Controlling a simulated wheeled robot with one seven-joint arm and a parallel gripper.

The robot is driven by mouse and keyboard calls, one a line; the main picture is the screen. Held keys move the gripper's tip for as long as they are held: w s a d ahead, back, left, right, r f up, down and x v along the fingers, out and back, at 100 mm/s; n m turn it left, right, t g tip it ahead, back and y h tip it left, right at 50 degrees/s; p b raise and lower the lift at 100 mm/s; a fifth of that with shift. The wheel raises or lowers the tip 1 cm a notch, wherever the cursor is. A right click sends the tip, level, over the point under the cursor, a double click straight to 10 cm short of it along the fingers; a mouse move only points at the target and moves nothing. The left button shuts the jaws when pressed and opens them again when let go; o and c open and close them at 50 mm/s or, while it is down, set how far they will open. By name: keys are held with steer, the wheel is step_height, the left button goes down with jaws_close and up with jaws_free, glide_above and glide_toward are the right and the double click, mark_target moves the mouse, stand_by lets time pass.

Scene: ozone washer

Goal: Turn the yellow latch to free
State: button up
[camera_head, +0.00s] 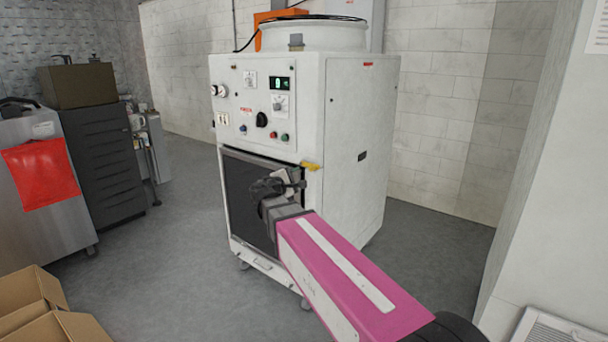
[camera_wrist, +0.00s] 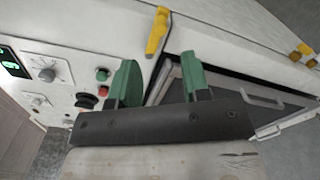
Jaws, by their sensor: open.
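The yellow latch (camera_head: 310,165) sits at the upper right corner of the washer's dark door (camera_head: 238,195). It lies roughly sideways in the head view. In the wrist view the yellow latch (camera_wrist: 157,30) is just beyond and between my green fingertips, by the door frame's corner. My gripper (camera_head: 280,186) is in front of the door, a little below and left of the latch. In the wrist view my gripper (camera_wrist: 158,64) has its fingers apart with nothing between them, and I see no contact with the latch.
The control panel (camera_head: 262,108) with knobs and buttons is above the door. A door handle (camera_wrist: 262,100) shows in the wrist view. Cardboard boxes (camera_head: 35,310) stand at lower left. Floor around the washer is clear.

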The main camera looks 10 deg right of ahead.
steer(key=shift+v, duration=1.2)
steer(key=s+d+f+m+g+y, duration=0.25)
steer(key=d+f+g, duration=0.2)
steer(key=f, duration=0.45)
steer(key=s+d+f+m+g+y, duration=0.25)
steer(key=s+d+f+m, duration=0.2)
steer(key=f, duration=0.35)
steer(key=s+d+f+m+g+y, duration=0.1)
steer(key=s+f+m+g+y, duration=0.4)
steer(key=s+f, duration=0.6)
step_height(320, 180, down, 3)
steer(key=m+y, duration=0.2)
steer(key=shift+s+d+m+g+y, duration=0.15)
steer(key=shift+d+m+g+y, duration=0.15)
steer(key=shift+g+y, duration=0.1)
steer(key=shift+f, duration=0.1)
steer(key=shift+c, duration=0.2)
